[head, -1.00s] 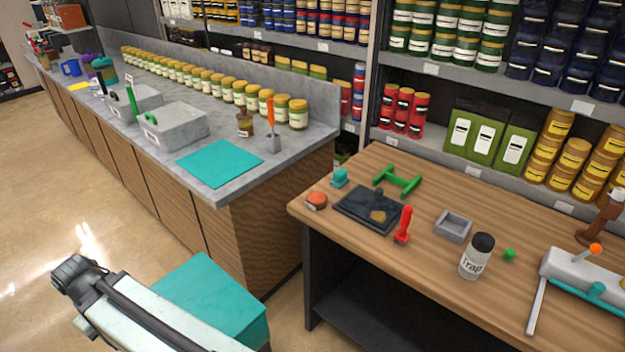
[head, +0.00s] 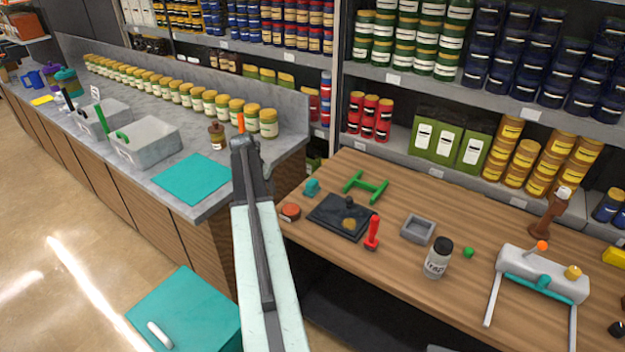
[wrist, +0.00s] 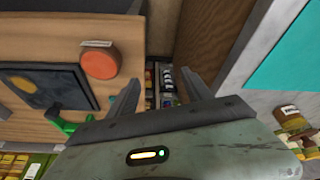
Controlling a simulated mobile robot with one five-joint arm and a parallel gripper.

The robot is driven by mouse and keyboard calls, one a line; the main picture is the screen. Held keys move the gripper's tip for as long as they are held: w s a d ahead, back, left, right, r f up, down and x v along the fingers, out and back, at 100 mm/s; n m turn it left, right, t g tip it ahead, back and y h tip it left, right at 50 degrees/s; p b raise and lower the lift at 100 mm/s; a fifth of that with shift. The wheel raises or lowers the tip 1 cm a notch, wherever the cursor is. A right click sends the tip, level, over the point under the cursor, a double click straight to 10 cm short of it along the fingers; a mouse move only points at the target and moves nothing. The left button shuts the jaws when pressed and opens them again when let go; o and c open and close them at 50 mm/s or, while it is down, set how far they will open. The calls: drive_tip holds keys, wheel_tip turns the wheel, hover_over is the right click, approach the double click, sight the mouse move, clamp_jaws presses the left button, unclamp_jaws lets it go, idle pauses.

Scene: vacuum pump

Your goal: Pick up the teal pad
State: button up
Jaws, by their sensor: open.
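The teal pad (head: 193,178) is a flat teal sheet lying on the grey stone counter (head: 240,168), near its front right end. In the wrist view the teal pad (wrist: 288,52) shows in part at the upper right, outside the jaws. A smaller teal block (head: 312,187) sits on the wooden table. My gripper (wrist: 162,92) is open with nothing between its fingers, over the gap between table and counter. In the head view my arm reaches up to the right of the pad, apart from it; the fingers are hard to make out there.
The wooden table (head: 390,205) holds an orange-red disc (head: 290,211), a dark tray (head: 328,226), a red-handled tool (head: 372,233) and a jar (head: 438,258). Grey boxes (head: 148,152) and a row of jars stand on the counter. A teal box (head: 190,310) stands at lower left.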

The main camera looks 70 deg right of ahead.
sight(312, 182)
drive_tip(key=s+d+r+m, duration=0.1)
drive_tip(key=s+d, duration=0.3)
drive_tip(key=s+d+r+m, duration=0.1)
drive_tip(key=s+d, duration=0.2)
drive_tip(key=s, duration=0.1)
drive_tip(key=s+d+m+g+p, duration=0.1)
drive_tip(key=s+d, duration=0.3)
drive_tip(key=s, duration=0.1)
drive_tip(key=shift+d+r+m+h, duration=0.3)
drive_tip(key=shift+d+r, duration=0.05)
drive_tip(key=shift+r, duration=0.05)
drive_tip(key=b+x, duration=0.2)
drive_tip(key=shift+f, duration=0.35)
drive_tip(key=b+x, duration=0.5)
drive_tip(key=shift+w+f+b, duration=0.1)
drive_tip(key=shift+f+b, duration=0.2)
drive_tip(key=shift+b, duration=0.05)
drive_tip(key=shift+r, duration=0.2)
clamp_jaws()
